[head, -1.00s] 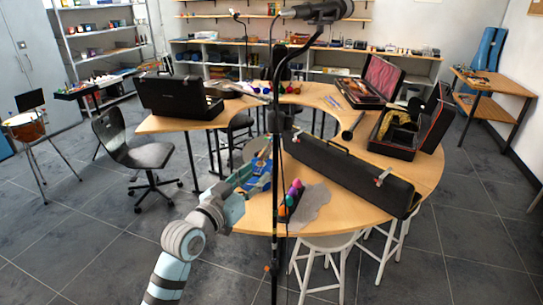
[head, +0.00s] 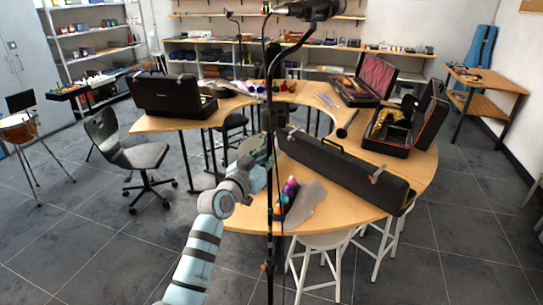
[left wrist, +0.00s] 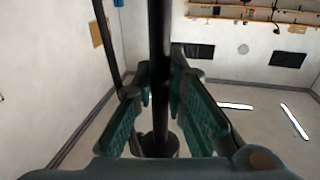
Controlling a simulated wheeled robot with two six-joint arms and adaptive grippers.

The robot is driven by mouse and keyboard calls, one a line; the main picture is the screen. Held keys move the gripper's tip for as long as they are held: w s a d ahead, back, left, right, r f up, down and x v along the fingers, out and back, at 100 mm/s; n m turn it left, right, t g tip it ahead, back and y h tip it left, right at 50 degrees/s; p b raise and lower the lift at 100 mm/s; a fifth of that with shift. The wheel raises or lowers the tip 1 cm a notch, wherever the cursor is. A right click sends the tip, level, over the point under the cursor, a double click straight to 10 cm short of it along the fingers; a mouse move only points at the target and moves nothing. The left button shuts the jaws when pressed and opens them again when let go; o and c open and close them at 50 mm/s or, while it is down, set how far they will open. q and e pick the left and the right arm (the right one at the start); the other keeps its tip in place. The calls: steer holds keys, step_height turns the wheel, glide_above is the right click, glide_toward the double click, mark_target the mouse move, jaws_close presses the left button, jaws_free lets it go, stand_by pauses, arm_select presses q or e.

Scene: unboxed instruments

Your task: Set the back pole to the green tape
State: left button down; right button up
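A tall black pole (head: 269,225) stands upright in front of the table in the head view, with a dark clamp-like collar partway up. A small orange-red mark (head: 265,267) shows low on it. I cannot make out green tape on it. My left gripper (head: 264,155) is at the pole, at about table height, partly hidden by it. In the left wrist view, a black pole (left wrist: 160,60) runs between the green-padded fingers of the left gripper (left wrist: 160,85), which stand apart with narrow gaps on both sides. My right gripper is not in view.
A curved wooden table (head: 235,215) lies behind the pole. It bears a long black case (head: 345,170), open cases (head: 400,125) and a small rack of coloured items (head: 288,192). White stools (head: 318,240) stand at its front and a black chair (head: 140,157) at left.

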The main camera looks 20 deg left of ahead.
mark_target(269, 221)
arm_select(q)
step_height(269, 221, down, 24)
steer(key=b, duration=2.2)
steer(key=shift+r, duration=0.1)
steer(key=c, duration=1.6)
jaws_free()
